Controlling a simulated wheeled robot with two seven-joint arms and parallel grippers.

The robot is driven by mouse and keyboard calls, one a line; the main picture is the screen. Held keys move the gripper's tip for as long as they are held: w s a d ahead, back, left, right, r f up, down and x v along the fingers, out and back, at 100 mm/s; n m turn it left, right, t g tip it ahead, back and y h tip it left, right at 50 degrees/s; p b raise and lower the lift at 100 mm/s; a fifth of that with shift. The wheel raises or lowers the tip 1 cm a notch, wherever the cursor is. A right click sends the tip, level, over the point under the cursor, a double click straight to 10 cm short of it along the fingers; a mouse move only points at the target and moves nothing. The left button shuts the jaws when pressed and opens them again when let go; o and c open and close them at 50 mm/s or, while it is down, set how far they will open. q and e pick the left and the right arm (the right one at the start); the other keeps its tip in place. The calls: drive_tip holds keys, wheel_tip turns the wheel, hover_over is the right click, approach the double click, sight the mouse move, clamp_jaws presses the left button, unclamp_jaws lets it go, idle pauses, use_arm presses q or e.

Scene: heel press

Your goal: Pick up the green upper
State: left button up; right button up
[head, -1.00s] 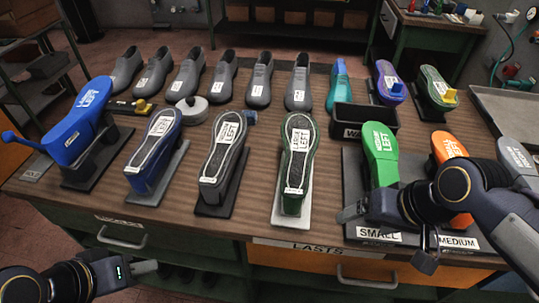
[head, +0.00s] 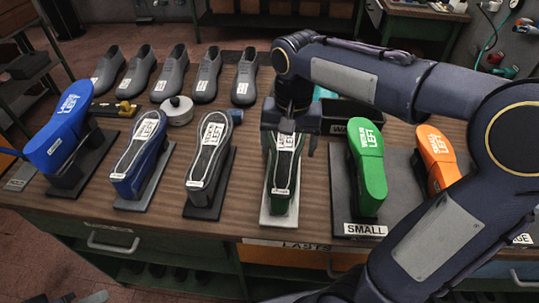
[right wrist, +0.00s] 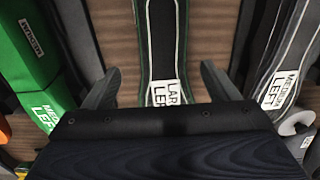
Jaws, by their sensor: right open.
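The green upper (head: 284,180) has a dark sole facing up, a green edge and a white label. It sits on a pale stand (head: 265,217) in the middle of the table. In the right wrist view the upper (right wrist: 162,40) lies between my fingers, its label partly hidden by the gripper body. My right gripper (head: 290,147) is over its far end, open, with one finger on each side. The right wrist view shows the open fingers (right wrist: 160,75) apart from its sides. Only grey tips of my left gripper (head: 82,298) show at the bottom left.
A grey upper (head: 209,160) and a blue upper (head: 140,155) stand to the left. A green last (head: 367,165) and an orange last (head: 436,160) stand to the right. A dark bin (head: 336,122) is behind, partly hidden by my right arm. Grey shoes (head: 207,75) line the back.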

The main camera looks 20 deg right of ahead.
sight(284, 159)
drive_tip(key=shift+w+a+f, duration=0.1)
drive_tip(key=shift+w+a, duration=0.1)
drive_tip(key=shift+w, duration=0.3)
drive_tip(key=shift+f, duration=0.35)
wheel_tip(284, 159, down, 7)
drive_tip(key=shift+r, duration=0.1)
drive_tip(key=c, duration=1.2)
drive_tip(key=shift+o, duration=0.2)
drive_tip(key=shift+r, duration=0.1)
